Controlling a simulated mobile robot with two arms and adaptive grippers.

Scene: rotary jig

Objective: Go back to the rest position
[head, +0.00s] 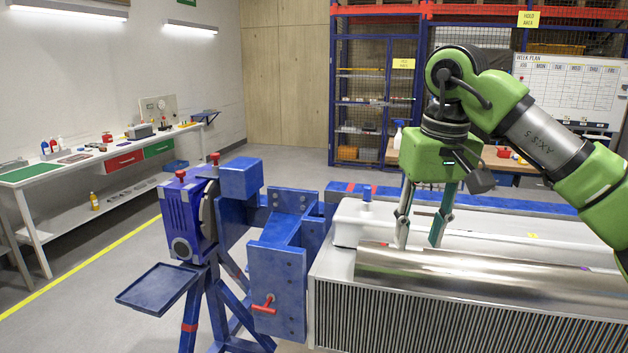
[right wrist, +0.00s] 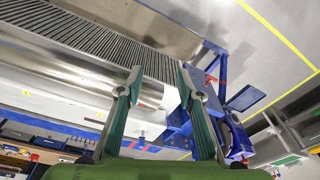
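My right gripper (head: 419,245) comes in from the right on the green arm and points down over the white top of the large finned unit (head: 470,310). Its two fingers are spread with nothing between them. Their tips overlap the back edge of the shiny curved metal cover (head: 490,270); I cannot tell whether they touch anything. In the right wrist view the open fingers (right wrist: 158,72) show in front of the shiny cover and the fins. My left gripper is in neither view.
The blue jig frame (head: 277,290), with a red-handled clamp (head: 264,304) and a small tray (head: 158,288), stands left of the unit. A long bench (head: 120,160) lines the left wall. A wooden table (head: 480,165) stands behind the arm. Open floor lies between bench and jig.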

